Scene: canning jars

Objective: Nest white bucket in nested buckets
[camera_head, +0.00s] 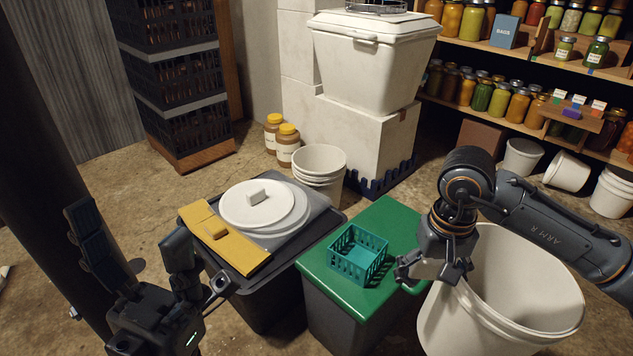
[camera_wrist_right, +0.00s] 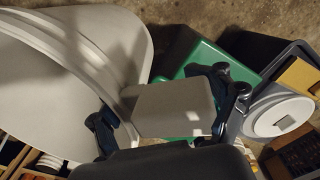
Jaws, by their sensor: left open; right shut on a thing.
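A large white bucket (camera_head: 495,328) stands upright and open at the front right. My right gripper (camera_head: 432,268) is at its near-left rim, shut on a pale block-like grip beside the rim. In the right wrist view the grip (camera_wrist_right: 175,108) sits between the fingers, next to the white bucket (camera_wrist_right: 60,75). A nested stack of white buckets (camera_head: 320,180) stands on the floor behind the bins, its top bucket open. My left gripper (camera_head: 130,240) is open and empty at the lower left, away from the buckets. The large bucket's base is out of frame.
A green-lidded bin (camera_head: 390,225) with a teal basket (camera_head: 357,255) stands left of the large bucket. Beside it is a dark bin (camera_head: 265,312) carrying a white round lid (camera_head: 258,205) and yellow board (camera_head: 228,240).

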